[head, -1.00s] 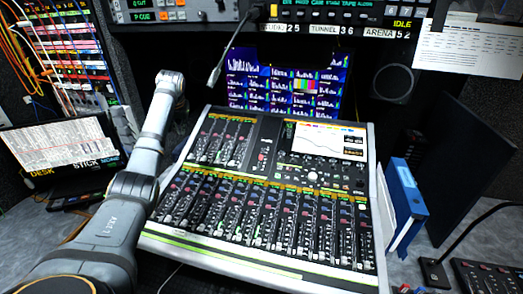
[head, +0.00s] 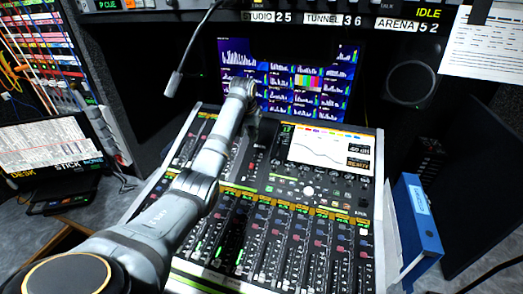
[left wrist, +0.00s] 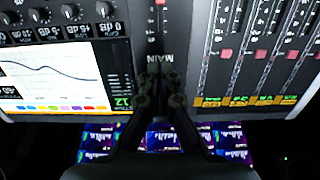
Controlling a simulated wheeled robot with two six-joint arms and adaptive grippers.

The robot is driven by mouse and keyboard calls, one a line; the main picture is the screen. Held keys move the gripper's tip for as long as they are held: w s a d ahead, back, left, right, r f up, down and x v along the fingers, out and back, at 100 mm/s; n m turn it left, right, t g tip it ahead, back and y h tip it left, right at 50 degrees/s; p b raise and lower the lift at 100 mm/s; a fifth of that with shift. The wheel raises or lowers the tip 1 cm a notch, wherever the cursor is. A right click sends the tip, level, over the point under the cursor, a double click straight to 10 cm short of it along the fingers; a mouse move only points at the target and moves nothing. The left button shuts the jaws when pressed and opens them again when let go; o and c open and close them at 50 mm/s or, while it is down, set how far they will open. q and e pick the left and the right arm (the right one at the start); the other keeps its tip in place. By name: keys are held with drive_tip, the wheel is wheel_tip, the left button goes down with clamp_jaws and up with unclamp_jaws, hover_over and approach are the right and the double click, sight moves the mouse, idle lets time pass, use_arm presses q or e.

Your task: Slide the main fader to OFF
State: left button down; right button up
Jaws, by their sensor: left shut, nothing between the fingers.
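The main fader strip with its MAIN label (left wrist: 166,42) shows in the left wrist view, set in the mixing console, which also shows in the head view (head: 365,225). A red fader cap (left wrist: 160,3) sits at the top edge of that view, partly cut off. My left gripper (left wrist: 160,75) is shut and empty, its dark fingertips in front of the strip just below the label. In the head view my left gripper (head: 250,135) points down over the console's upper middle. Whether it touches the panel I cannot tell. My right gripper is not in view.
Channel faders with red caps (left wrist: 262,54) lie right of the main strip in the wrist view. The console screen (head: 330,148) is close by. A gooseneck microphone (head: 190,50) hangs behind my arm. A blue binder (head: 417,220) stands at the right.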

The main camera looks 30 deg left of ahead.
use_arm(q)
drive_tip(key=p, duration=0.1)
approach(257, 154)
drive_tip(key=shift+w+f, duration=0.15)
drive_tip(key=shift+f, duration=0.55)
drive_tip(key=x, duration=0.4)
drive_tip(key=shift+w+f, duration=0.15)
drive_tip(key=shift+f, duration=0.2)
drive_tip(key=shift+s+p, duration=0.35)
drive_tip(key=shift+p, duration=0.05)
drive_tip(key=shift+s+d+f+p, duration=0.1)
drive_tip(key=shift+s+f+p, duration=0.05)
drive_tip(key=shift+s+p, duration=0.35)
drive_tip(key=shift+s+d+f+p, duration=0.1)
drive_tip(key=shift+s+f+p, duration=0.1)
drive_tip(key=shift+s+p, duration=0.25)
drive_tip(key=shift+s+d+f, duration=0.15)
drive_tip(key=shift+s+f, duration=0.05)
drive_tip(key=shift+s, duration=0.3)
drive_tip(key=shift+f, duration=0.15)
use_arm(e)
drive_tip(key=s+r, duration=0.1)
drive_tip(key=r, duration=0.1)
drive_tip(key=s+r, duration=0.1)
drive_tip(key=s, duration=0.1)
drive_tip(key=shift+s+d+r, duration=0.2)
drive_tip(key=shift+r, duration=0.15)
